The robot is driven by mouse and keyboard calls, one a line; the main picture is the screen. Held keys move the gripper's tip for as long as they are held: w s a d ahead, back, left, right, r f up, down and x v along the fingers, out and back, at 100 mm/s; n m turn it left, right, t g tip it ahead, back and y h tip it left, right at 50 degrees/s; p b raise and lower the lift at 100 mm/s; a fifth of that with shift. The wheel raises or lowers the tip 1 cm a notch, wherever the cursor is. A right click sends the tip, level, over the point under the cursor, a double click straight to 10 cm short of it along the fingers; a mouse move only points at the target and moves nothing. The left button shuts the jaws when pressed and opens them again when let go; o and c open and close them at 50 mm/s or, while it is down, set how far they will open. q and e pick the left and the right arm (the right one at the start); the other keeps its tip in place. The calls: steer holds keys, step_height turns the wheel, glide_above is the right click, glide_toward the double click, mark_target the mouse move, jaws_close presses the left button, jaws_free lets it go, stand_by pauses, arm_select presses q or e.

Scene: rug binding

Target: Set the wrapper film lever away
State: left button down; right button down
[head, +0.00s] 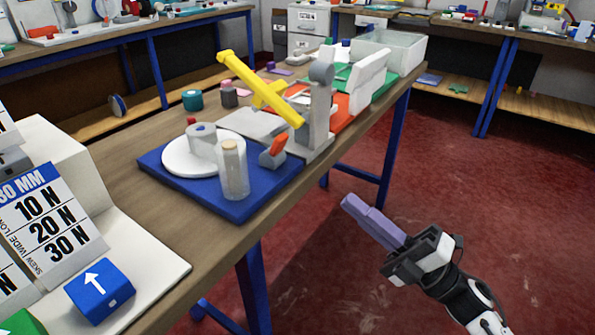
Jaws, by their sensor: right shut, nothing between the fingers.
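The wrapper (216,202) is a blue base plate on the wooden bench, with a white turntable (180,164) and an upright translucent film roll (233,178). A short lever with an orange end (278,144) sits on a grey mount at the plate's right corner; it looks like the film lever, tilted up. My right gripper (350,204) is over the red floor at the lower right, off the bench edge. Its long lilac fingers are together and empty, apart from the wrapper, pointing up and left. My left gripper is not in view.
A yellow bar (240,76) on a grey post (320,100) rises behind the wrapper. A white panel (368,82) and a clear bin (388,50) stand farther back. A white stand with a force label (50,218) and a blue arrow block (100,288) are at front left.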

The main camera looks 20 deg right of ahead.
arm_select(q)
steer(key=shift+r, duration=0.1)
arm_select(e)
steer(key=shift+r, duration=0.1)
steer(key=p, duration=0.1)
glide_toward(282, 145)
steer(key=x, duration=0.6)
steer(key=shift+w+a+r, duration=0.1)
steer(key=shift+w, duration=0.05)
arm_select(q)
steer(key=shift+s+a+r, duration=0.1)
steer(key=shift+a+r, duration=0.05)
